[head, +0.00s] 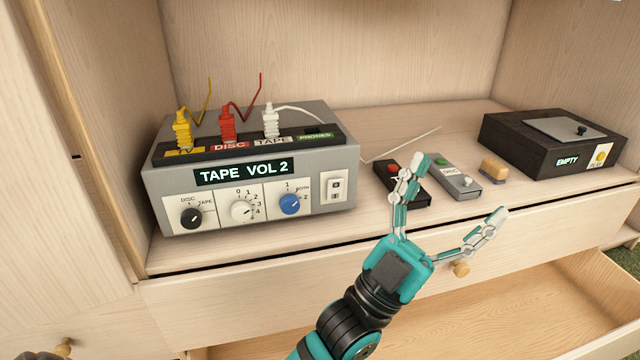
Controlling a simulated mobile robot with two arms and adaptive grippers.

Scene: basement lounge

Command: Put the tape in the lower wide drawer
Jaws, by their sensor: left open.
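My left gripper (452,193) is open and empty, its fingers spread in front of the shelf edge. A dark slim case with a red spot (413,190) lies on the shelf, partly hidden behind one finger. A grey slim case with a green spot (455,178) lies to its right. I cannot tell whether either is the tape. Below the shelf is a shut drawer front (560,228) with a round knob (461,270). Below that, a wide drawer (540,310) is pulled open, and the visible part of its floor is bare. My right gripper is out of view.
A grey switch box (250,215) labelled "TAPE VOL 2" stands left on the shelf, with yellow, red and white plugs on top. A small tan block (493,170) lies near a black box (530,145) labelled "EMPTY". Side panels bound the shelf.

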